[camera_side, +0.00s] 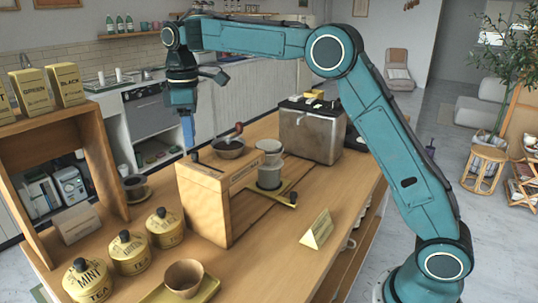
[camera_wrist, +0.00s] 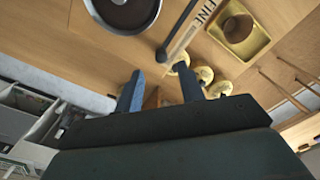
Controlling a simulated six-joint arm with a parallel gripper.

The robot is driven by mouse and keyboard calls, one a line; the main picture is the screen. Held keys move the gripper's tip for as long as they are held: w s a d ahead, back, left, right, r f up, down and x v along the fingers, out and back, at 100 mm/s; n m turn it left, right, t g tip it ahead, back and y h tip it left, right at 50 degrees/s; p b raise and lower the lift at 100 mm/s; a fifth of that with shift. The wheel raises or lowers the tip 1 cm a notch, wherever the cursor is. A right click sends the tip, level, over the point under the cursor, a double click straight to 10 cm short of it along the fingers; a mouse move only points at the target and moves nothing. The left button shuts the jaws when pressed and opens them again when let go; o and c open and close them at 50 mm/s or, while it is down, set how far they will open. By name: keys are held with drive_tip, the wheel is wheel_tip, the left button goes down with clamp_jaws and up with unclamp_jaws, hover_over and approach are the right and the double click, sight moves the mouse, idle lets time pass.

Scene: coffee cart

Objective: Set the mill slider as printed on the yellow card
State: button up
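The wooden mill (camera_side: 205,205) stands on the counter in the side view. Its black slider knob (camera_side: 194,156) is at the top's far-left end. In the wrist view the slider knob (camera_wrist: 162,55) is at one end of a dark slot, beside a label strip (camera_wrist: 198,17) reading partly "FINE". The folded yellow card (camera_side: 317,229) stands on the counter at the right; its print is too small to read. My gripper (camera_side: 187,140) is above and behind the mill. In the wrist view its fingers (camera_wrist: 160,90) are apart and empty, with the knob beyond them.
Tea tins (camera_side: 130,253) and a yellow tray (camera_side: 208,290) with a cup are in front. A wooden shelf (camera_side: 105,165) is at the left.

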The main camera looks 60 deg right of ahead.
sight(196, 152)
wheel_tip(196, 152, up, 10)
idle(0.9)
idle(0.4)
drive_tip(key=s+d+r+m+t, duration=0.25)
drive_tip(key=s+m, duration=0.25)
drive_tip(key=s, duration=1.2)
drive_tip(key=s+d+f+m+t, duration=0.2)
drive_tip(key=s+f+m+t, duration=0.1)
drive_tip(key=s+f, duration=1.1)
drive_tip(key=s+m, duration=0.1)
drive_tip(key=s, duration=0.3)
drive_tip(key=shift+s+f, duration=0.35)
